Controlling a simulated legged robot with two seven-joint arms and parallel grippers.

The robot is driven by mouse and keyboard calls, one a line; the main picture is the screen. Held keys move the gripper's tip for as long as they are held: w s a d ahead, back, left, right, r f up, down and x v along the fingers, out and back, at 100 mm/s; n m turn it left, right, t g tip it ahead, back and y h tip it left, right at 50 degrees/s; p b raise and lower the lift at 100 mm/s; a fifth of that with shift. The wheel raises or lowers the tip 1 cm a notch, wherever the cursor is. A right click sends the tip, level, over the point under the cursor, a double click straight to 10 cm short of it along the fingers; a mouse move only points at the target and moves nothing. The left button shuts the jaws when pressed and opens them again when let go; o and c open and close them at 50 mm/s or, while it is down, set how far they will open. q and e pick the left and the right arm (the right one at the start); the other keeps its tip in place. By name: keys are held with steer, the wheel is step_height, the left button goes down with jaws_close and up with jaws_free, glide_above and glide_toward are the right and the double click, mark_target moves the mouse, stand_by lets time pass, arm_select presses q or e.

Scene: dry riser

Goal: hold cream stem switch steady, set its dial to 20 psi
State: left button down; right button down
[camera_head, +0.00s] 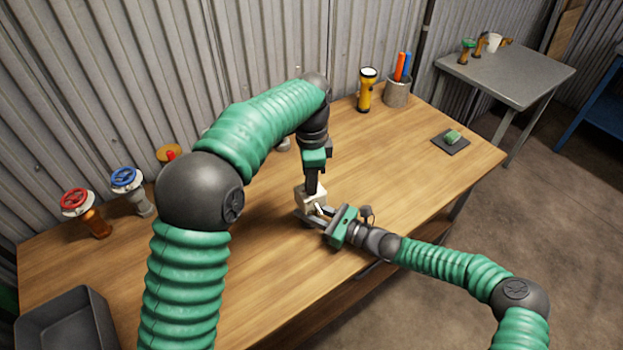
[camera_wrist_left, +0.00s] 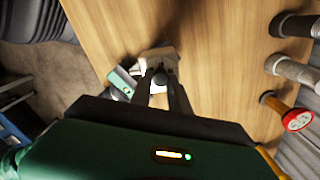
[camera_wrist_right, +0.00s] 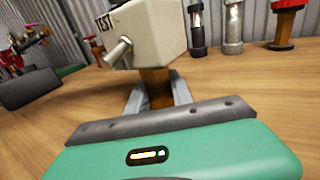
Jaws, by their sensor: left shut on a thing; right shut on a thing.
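The cream stem switch (camera_head: 309,199) stands on the wooden table. In the right wrist view its cream box (camera_wrist_right: 150,38) has a TEST label, a pale lever at the front and a brown stem (camera_wrist_right: 154,84) below. My right gripper (camera_wrist_right: 157,96) is shut on this stem, one finger on each side. My left gripper (camera_wrist_left: 160,88) reaches down from above, shut on the dark round dial (camera_wrist_left: 160,77) on top of the cream box. The dial's marks and setting cannot be read; the fingers partly cover it.
A red-wheel valve (camera_head: 75,202), a blue-wheel valve (camera_head: 126,181) and other fittings stand along the back left. A grey tray (camera_head: 62,312) is at the front left. A yellow flashlight (camera_head: 366,92) and a pen cup (camera_head: 397,93) stand behind. The table's right side is mostly clear.

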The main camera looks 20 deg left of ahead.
arm_select(q)
steer(key=shift+a+m, duration=0.2)
steer(key=shift+m, duration=0.8)
steer(key=c, duration=1.2)
jaws_free()
steer(key=shift+c, duration=0.2)
steer(key=shift+d, duration=0.1)
steer(key=shift+r, duration=0.2)
step_height(320, 180, up, 12)
steer(key=shift+f, duration=0.25)
